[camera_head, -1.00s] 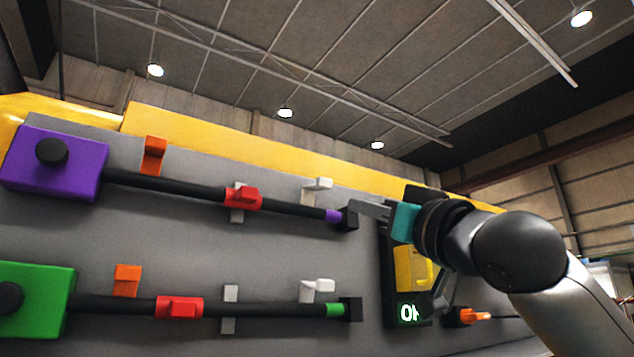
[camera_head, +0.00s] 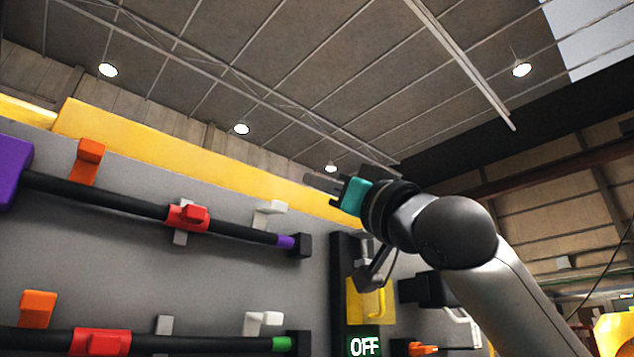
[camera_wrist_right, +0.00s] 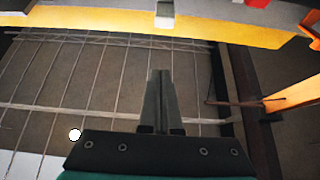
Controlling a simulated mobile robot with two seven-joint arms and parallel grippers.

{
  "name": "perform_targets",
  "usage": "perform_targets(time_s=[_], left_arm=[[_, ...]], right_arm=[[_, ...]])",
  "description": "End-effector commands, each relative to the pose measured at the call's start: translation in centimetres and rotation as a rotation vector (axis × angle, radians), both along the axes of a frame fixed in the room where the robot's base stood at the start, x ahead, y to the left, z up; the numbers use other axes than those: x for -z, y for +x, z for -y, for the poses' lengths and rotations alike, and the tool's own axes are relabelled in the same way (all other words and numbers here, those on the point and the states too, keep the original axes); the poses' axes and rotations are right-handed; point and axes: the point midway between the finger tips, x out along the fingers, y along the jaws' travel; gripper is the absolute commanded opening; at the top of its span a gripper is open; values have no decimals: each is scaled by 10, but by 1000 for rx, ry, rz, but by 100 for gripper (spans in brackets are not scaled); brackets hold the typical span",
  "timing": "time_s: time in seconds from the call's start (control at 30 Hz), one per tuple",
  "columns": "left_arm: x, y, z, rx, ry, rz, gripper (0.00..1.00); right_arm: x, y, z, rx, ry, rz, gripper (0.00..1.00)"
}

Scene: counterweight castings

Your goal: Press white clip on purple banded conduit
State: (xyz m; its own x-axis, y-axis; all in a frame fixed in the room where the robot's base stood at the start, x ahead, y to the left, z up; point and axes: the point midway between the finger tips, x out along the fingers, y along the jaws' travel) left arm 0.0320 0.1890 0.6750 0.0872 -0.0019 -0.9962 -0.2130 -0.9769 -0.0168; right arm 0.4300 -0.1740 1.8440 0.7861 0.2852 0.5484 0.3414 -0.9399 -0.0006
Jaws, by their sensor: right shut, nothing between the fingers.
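The white clip (camera_head: 270,214) stands out from the grey panel just above the purple-banded conduit (camera_head: 115,200), near its right end, and looks swung up off it. The purple band (camera_head: 287,242) sits beside the black end block (camera_head: 300,245). My right gripper (camera_head: 308,182) is shut and empty, up and right of the clip, in front of the panel's yellow top edge. In the right wrist view its fingers (camera_wrist_right: 159,75) are together, with a white clip piece (camera_wrist_right: 165,12) at the top of the picture. My left gripper is not in view.
A red clip (camera_head: 187,217) sits on the same conduit, with an orange clip (camera_head: 87,160) raised to its left. Below runs a green-banded conduit (camera_head: 200,343) with another white clip (camera_head: 263,322). An OFF sign (camera_head: 364,346) and yellow handle (camera_head: 368,300) are at right.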

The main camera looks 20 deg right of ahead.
Motion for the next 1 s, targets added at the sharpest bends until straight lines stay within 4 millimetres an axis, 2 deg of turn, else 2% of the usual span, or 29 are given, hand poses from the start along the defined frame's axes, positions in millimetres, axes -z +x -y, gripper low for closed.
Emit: perform_targets(time_s=[0.1,0.37,0.5,0.6,1.0], left_arm=[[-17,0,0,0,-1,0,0],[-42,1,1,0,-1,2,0],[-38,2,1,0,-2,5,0],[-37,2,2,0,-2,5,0],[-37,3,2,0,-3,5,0]], right_arm=[[-19,20,-8,-2,1,-1,0],[-46,58,-21,0,0,0,0],[-20,65,-23,1,-3,-2,0],[-10,67,-23,2,-1,-1,0],[-3,68,-24,0,0,1,0]])
